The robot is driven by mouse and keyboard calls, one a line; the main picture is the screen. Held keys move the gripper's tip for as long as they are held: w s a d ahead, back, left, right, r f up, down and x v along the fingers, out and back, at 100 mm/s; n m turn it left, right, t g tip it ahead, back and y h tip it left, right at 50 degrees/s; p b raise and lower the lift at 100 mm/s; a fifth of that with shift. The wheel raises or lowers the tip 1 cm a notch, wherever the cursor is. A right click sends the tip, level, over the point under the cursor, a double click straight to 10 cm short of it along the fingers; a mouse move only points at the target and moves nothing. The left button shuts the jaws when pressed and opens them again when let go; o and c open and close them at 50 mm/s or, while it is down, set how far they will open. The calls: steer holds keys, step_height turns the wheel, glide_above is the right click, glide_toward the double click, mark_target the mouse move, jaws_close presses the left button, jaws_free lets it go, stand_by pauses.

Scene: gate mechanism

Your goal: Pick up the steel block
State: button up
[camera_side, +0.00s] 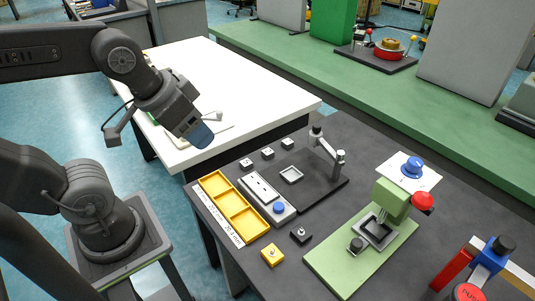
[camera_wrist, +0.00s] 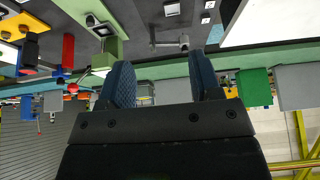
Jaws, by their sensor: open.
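Several small blocks with knobs stand on the dark table. Three are grey with pale tops, in a slanting row near its back left edge: a near one (camera_side: 246,164), a middle one (camera_side: 267,153) and a far one (camera_side: 288,143). A black block (camera_side: 300,235) and a yellow block (camera_side: 272,254) stand nearer the front. I cannot tell which is the steel block. My gripper (camera_side: 200,137) has blue fingers and hangs above the white table, left of the blocks and apart from them. In the wrist view my gripper (camera_wrist: 163,82) is open and empty.
A yellow tray (camera_side: 216,187) with compartments and a grey panel with a blue button (camera_side: 279,208) lie beside the blocks. A dark gate post (camera_side: 318,142) and a green fixture (camera_side: 318,258) rise to the right. The white table (camera_side: 240,75) is mostly clear.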

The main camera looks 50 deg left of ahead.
steer(key=shift+o, duration=0.3)
steer(key=n+g, duration=0.6)
steer(key=n, duration=1.2)
glide_above(268, 151)
steer(key=f, duration=2.3)
steer(key=shift+s+a+f, duration=0.1)
steer(key=shift+s+f, duration=0.15)
steer(key=shift+f, duration=0.1)
steer(key=shift+w+f, duration=0.2)
steer(key=shift+f, duration=2.75)
